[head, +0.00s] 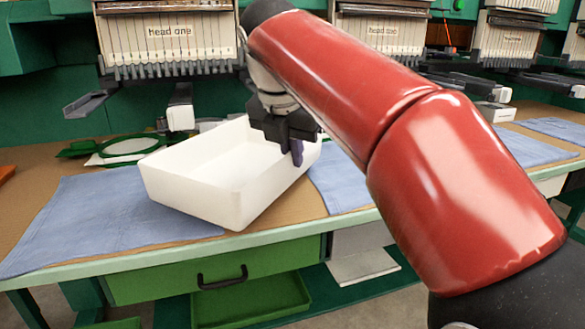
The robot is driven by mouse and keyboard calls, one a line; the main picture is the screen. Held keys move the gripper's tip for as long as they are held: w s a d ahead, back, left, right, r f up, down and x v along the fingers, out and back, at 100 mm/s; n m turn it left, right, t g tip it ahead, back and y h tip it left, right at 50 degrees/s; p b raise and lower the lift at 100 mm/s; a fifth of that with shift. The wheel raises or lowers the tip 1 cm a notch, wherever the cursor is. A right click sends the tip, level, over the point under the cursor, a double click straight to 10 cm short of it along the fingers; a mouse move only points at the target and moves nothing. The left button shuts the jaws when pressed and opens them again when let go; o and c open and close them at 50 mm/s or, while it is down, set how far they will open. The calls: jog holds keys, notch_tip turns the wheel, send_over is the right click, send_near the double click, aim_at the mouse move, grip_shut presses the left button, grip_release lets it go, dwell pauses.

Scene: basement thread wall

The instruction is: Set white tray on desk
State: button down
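The white tray (192,194) is a rectangular open box, seen in the head view over the front of the desk. It looks empty inside and slightly tilted. My gripper (296,150) is at the tray's right rim, with its fingers pointing down over that wall. It appears shut on the rim; the finger on the inner side is partly hidden. The desk (25,217) has a brown top with a pale green front edge. The tray's lower front corner is close above the desk edge; I cannot tell whether it touches.
Blue cloths lie on the desk left of the tray (95,220) and right of it (340,185). A green hoop with a white disc (128,146) lies behind. Embroidery machine heads (170,40) line the back. A green drawer (205,275) is below the edge.

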aim_at(293, 171)
jog(key=shift+f+b, duration=0.6)
jog(key=shift+f, duration=1.1)
jog(key=shift+f, duration=0.1)
jog(key=shift+s+f, duration=0.1)
jog(key=shift+f, duration=0.2)
jog(key=c, duration=1.7)
grip_release()
jog(key=shift+o, duration=0.3)
jog(key=shift+r, duration=0.6)
jog(key=p+v, duration=0.4)
jog(key=v, duration=0.7)
jog(key=shift+s+r, duration=0.2)
jog(key=shift+r, duration=0.05)
